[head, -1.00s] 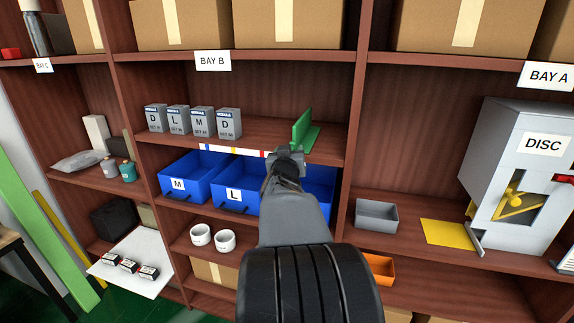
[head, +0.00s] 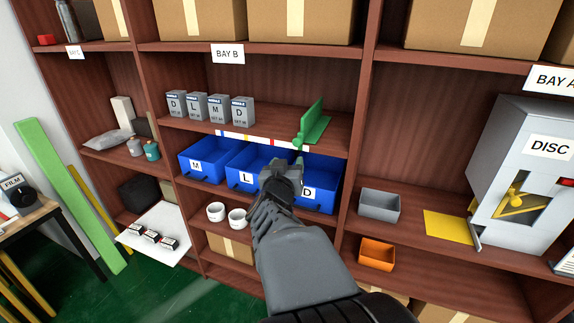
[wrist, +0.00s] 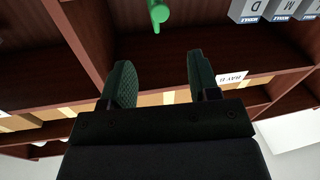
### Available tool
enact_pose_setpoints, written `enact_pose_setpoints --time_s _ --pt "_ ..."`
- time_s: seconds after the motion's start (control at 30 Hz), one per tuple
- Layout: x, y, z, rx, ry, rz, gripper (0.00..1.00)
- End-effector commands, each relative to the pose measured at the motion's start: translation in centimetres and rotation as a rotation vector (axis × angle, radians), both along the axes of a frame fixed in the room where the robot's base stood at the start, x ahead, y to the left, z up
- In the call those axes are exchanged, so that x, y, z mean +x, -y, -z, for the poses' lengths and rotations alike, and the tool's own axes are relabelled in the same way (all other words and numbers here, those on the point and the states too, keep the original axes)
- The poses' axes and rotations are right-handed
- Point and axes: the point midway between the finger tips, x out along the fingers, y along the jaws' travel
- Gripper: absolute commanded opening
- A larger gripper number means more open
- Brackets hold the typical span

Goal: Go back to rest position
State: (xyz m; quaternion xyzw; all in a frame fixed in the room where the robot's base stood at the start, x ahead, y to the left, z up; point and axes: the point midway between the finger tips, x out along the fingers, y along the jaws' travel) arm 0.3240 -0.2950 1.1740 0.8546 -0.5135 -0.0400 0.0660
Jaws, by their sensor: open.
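My gripper (head: 281,168) is in front of the blue bins in bay B, reaching up from the lower middle of the head view. In the wrist view my gripper (wrist: 160,85) shows two dark fingers spread apart with nothing between them. A green bracket-like object (head: 313,128) stands on the shelf above the bins, beyond my gripper. Part of something green (wrist: 158,14) also shows at the top of the wrist view. My arm hides parts of the middle and right bins.
Blue bins marked M (head: 205,165), L (head: 238,178) and D (head: 325,192) sit below several grey boxes (head: 213,108). A grey tray (head: 379,205), an orange bin (head: 377,254) and the DISC machine (head: 520,170) are on the right. Green floor (head: 130,290) shows at lower left.

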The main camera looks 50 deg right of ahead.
Motion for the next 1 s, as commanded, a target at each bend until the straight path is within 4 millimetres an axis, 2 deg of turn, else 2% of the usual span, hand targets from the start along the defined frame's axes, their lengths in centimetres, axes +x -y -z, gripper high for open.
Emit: enact_pose_setpoints --time_s 0.5,0.57,0.67,0.77,0.83,0.93,1.0 --pt "0.1 -0.1 0.0 0.007 0.010 -0.005 0.56" --pt "0.4 -0.2 0.5 0.045 0.025 -0.023 0.56" --pt "1.7 -1.2 2.2 0.157 0.019 -0.106 0.56" --pt "3.2 -3.3 5.0 0.334 -0.030 -0.233 0.56" --pt "4.2 -6.2 7.1 0.476 -0.099 -0.339 0.56" --pt "4.7 -11.4 9.8 0.671 -0.250 -0.478 0.56" --pt "4.1 -15.2 11.4 0.784 -0.388 -0.552 0.56"
